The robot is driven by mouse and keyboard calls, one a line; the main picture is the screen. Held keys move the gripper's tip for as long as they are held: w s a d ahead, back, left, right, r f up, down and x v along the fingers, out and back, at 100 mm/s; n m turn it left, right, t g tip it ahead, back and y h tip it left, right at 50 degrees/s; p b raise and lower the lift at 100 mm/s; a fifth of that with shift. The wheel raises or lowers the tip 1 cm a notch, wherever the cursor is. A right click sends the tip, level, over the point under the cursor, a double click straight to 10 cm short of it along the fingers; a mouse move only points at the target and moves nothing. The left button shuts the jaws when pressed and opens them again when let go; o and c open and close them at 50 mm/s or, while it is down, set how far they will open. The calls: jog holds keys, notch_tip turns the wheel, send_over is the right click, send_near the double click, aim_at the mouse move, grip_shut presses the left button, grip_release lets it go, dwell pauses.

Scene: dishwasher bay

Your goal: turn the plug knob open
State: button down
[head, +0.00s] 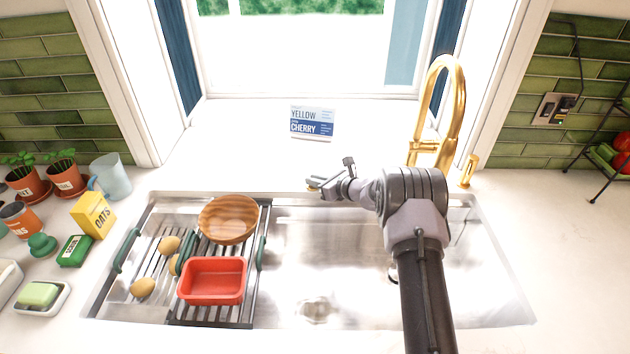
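A small brass-coloured piece (312,189), which looks like the plug knob, shows at the back rim of the sink (510,290), mostly hidden by my gripper. My gripper (316,183) reaches left along this rim, with its fingertips at the brass piece. I cannot tell whether the fingers touch it or are closed around it. The round drain (317,310) lies in the sink floor near the front.
A gold tap (457,95) and a small gold fitting (468,170) stand behind my arm. A rack (258,290) with a red tub (212,280), a wooden bowl (228,219) and several potatoes spans the sink's left side. A sign (312,122) stands behind my gripper.

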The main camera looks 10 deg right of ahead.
jog(key=n+y+b, duration=0.1)
jog(key=n+g+y+b, duration=0.1)
jog(key=b, duration=0.1)
jog(key=f+n+g+b, duration=0.1)
jog(key=b, duration=0.1)
jog(key=shift+w+d+y, duration=0.2)
jog(key=shift+w+y, duration=0.05)
jog(key=shift+y, duration=0.15)
jog(key=b, duration=0.2)
jog(key=n+g+y+b, duration=0.1)
jog(key=b, duration=0.1)
jog(key=shift+r+n+g, duration=0.3)
jog(key=shift+r, duration=0.05)
jog(key=shift+s+r, duration=0.1)
jog(key=shift+r, duration=0.1)
jog(key=c, duration=1.5)
grip_release()
jog(key=shift+o, duration=0.2)
